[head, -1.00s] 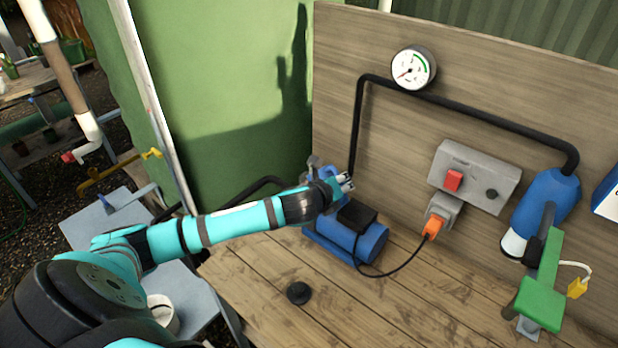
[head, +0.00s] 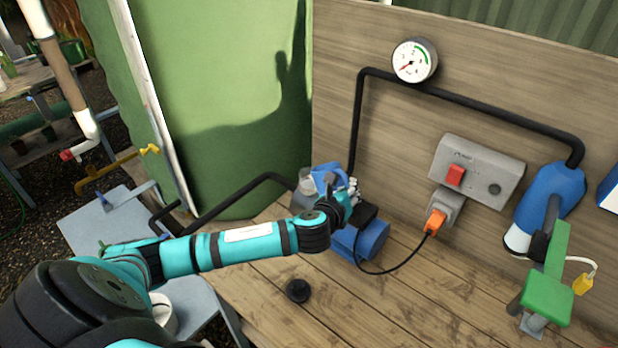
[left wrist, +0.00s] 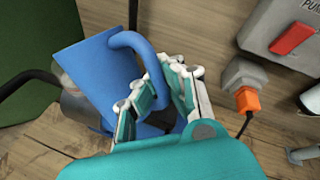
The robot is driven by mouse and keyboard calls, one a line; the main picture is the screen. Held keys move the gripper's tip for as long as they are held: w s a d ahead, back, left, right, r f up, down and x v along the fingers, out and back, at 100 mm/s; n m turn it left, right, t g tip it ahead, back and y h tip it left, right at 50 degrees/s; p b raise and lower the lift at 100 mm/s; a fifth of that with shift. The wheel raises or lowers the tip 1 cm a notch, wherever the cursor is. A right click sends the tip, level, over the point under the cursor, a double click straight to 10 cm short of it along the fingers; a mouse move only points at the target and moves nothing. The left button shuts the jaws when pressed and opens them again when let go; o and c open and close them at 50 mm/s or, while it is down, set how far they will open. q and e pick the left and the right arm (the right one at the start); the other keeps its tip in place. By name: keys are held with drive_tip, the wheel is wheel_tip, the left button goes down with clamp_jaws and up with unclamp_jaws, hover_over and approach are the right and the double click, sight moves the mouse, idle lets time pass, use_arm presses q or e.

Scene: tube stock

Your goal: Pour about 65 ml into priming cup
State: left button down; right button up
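My left gripper (head: 353,190) is over the pump on the bench, with its fingers around the handle of a blue jug (head: 325,178). In the left wrist view the handle passes between the fingers (left wrist: 168,88), and the jug's body (left wrist: 88,72) leans to the left. A pale, clear-looking cup (head: 306,183), apparently the priming cup, stands on the pump's left end, right beside the jug. It shows partly behind the jug in the left wrist view (left wrist: 73,102). The liquid and any stream cannot be made out. My right gripper is out of view.
The blue pump motor (head: 372,240) sits close under the gripper. A black pipe (head: 356,130) rises behind it to a gauge (head: 414,60). A switch box (head: 480,172) and orange plug (head: 435,222) are to the right. A black cap (head: 298,290) lies on the bench (head: 400,305).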

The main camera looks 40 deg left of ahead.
use_arm(q)
drive_tip(key=shift+s+d+f+m+t+y+b, duration=0.3)
drive_tip(key=shift+d+f+m+b, duration=0.2)
drive_tip(key=shift+d, duration=0.15)
drive_tip(key=shift+s+d+f+m+t+y+b, duration=0.15)
drive_tip(key=shift+d+f+m+t+y+b, duration=0.2)
drive_tip(key=shift+d+b, duration=0.2)
idle(0.8)
drive_tip(key=shift+f, duration=0.15)
drive_tip(key=d+f+m+t+b, duration=0.1)
drive_tip(key=b, duration=0.1)
drive_tip(key=d+f+m+t+y+b, duration=0.1)
drive_tip(key=f+m+b, duration=0.1)
drive_tip(key=shift+s+f, duration=0.1)
drive_tip(key=shift+s, duration=0.3)
